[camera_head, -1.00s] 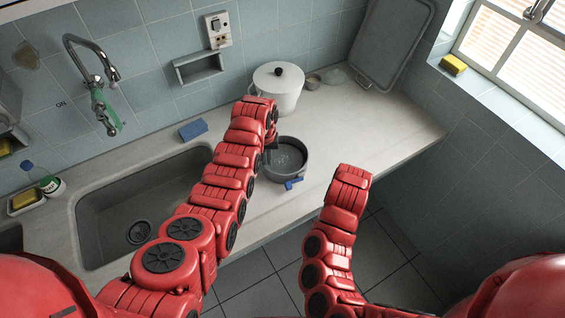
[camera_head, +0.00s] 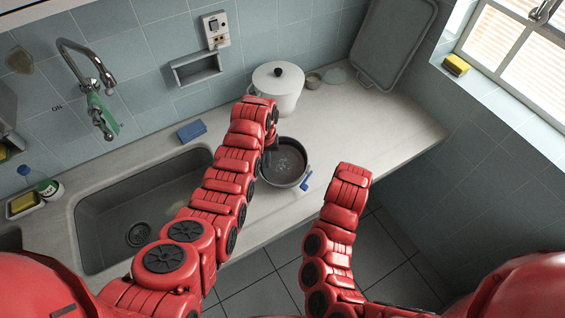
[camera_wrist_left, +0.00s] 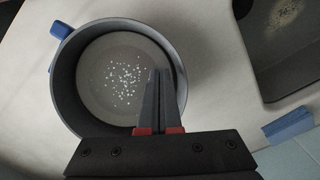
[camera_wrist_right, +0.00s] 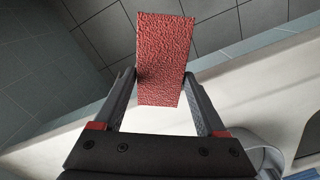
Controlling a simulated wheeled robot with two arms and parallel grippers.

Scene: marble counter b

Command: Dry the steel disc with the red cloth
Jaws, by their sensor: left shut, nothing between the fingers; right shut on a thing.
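A round grey pan (camera_head: 304,171) with a blue handle stands on the counter. Its round floor, which I take for the steel disc (camera_wrist_left: 100,85), carries many white specks like droplets in the left wrist view. My left gripper (camera_wrist_left: 158,75) is shut and empty, its fingertips over the pan's inside near one side; I cannot tell whether they touch it. It shows in part in the head view (camera_head: 271,146). My right gripper (camera_wrist_right: 160,80) is shut on the red cloth (camera_wrist_right: 166,45), a textured rectangle, held over the counter's edge. The head view hides this gripper and cloth behind my right arm.
The sink (camera_head: 100,219) lies left of the pan, with a blue sponge (camera_head: 192,131) at its back edge. A white lidded pot (camera_head: 282,98) stands behind the pan. A tray (camera_head: 393,43) leans on the back wall. Counter right of the pan is clear.

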